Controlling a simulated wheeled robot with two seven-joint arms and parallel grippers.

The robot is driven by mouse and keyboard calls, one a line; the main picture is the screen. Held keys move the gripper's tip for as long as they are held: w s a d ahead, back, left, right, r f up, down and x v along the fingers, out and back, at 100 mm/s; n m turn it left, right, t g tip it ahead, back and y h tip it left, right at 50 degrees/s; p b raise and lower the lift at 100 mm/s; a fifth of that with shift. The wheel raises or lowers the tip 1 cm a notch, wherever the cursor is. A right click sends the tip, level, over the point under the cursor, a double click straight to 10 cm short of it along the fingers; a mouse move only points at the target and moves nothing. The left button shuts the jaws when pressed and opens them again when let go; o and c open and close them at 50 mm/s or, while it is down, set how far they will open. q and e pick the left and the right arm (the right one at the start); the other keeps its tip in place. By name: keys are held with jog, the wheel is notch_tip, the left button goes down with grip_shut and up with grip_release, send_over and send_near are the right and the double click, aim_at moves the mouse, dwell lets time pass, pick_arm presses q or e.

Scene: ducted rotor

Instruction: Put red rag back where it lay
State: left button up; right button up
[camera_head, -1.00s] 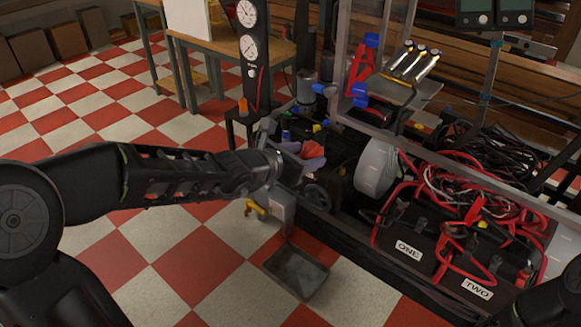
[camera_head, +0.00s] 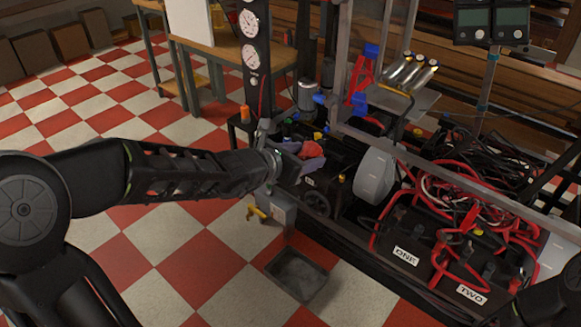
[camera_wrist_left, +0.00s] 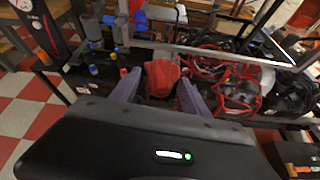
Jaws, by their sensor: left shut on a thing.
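My left gripper (camera_head: 306,160) reaches in from the left to the near left part of the machine frame. In the left wrist view its two purple-grey fingers (camera_wrist_left: 158,93) stand either side of the red rag (camera_wrist_left: 162,76) and are shut on it. The rag is a small crumpled red bundle; in the head view it shows as a red patch (camera_head: 315,149) at the fingertips. It is held over the dark engine parts inside the frame. I cannot tell whether it touches anything below. My right gripper is not in view; only part of my right arm shows at the lower right corner.
Two black batteries (camera_head: 408,257) with red cables sit at the right in the frame. A grey round housing (camera_head: 375,175) is just right of the rag. A dark tray (camera_head: 297,272) lies on the checkered floor. A gauge post (camera_head: 251,55) stands behind the gripper.

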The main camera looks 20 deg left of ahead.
pick_arm(q)
jog(key=a+m+h+p, duration=0.1)
jog(key=p, duration=0.3)
jog(key=shift+s+a+r+g, duration=0.1)
jog(key=shift+a+r+g, duration=0.05)
jog(key=shift+g, duration=0.25)
jog(key=s+f+m+g+h+p, duration=0.1)
jog(key=s+m+g+h+p, duration=0.1)
jog(key=s+p, duration=0.4)
jog(key=s+d+f+m+g+h+p, duration=0.1)
jog(key=s+f+m+g+h+p, duration=0.1)
jog(key=s+p, duration=0.4)
jog(key=shift+d+m+h+p, duration=0.35)
jog(key=shift+m+h, duration=0.45)
jog(key=shift+m, duration=0.3)
jog(key=shift+f, duration=0.1)
jog(key=shift+a, duration=0.1)
